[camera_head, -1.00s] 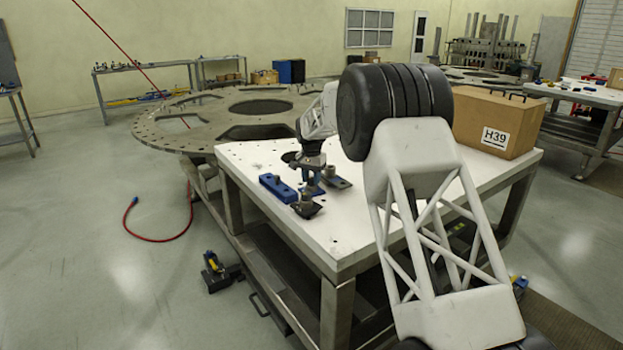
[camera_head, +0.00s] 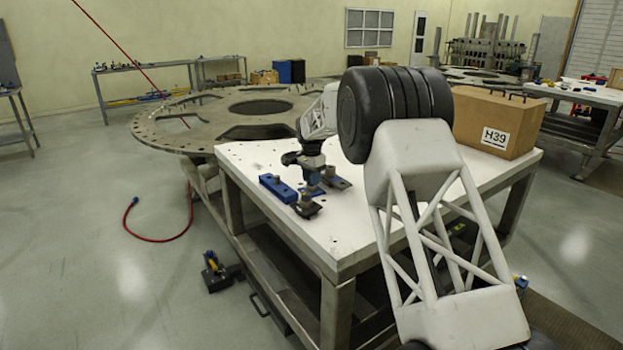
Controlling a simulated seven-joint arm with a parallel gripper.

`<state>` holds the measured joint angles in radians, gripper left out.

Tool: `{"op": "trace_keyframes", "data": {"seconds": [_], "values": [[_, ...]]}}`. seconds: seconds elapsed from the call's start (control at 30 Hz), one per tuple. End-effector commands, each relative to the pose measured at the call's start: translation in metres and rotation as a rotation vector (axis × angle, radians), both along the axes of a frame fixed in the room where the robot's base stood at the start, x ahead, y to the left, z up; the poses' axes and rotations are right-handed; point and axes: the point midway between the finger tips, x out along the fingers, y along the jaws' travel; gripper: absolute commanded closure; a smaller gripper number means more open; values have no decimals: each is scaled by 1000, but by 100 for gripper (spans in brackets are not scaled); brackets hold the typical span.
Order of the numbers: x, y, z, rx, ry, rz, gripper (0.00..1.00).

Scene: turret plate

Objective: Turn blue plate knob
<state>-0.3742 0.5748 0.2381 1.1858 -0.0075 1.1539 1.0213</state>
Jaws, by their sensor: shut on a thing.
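My gripper (camera_head: 312,182) points down over the near left part of the white table. It is shut on the knob of the small blue plate, and the knob itself is mostly hidden between the fingers. A sliver of the blue plate (camera_head: 318,192) shows on the table just under the fingers.
A dark clamp-like part (camera_head: 306,207) sits just in front of the gripper, and a dark flat piece (camera_head: 338,183) lies to its right. A cardboard box marked H39 (camera_head: 488,120) stands at the back right. The white table's (camera_head: 335,235) front is mostly clear.

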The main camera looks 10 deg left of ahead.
Motion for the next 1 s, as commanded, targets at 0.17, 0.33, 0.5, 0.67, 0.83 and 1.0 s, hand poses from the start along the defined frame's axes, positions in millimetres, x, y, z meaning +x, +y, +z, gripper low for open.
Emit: {"op": "trace_keyframes", "data": {"seconds": [0.17, 0.33, 0.5, 0.67, 0.83, 1.0], "values": [[0, 0, 0, 0, 0, 0, 55], [0, 0, 0, 0, 0, 1, 39], [0, 0, 0, 0, 0, 1, 39], [0, 0, 3, 1, -1, 1, 39], [0, 0, 15, 1, -1, 1, 39], [1, 1, 35, 1, -2, 1, 39]]}}
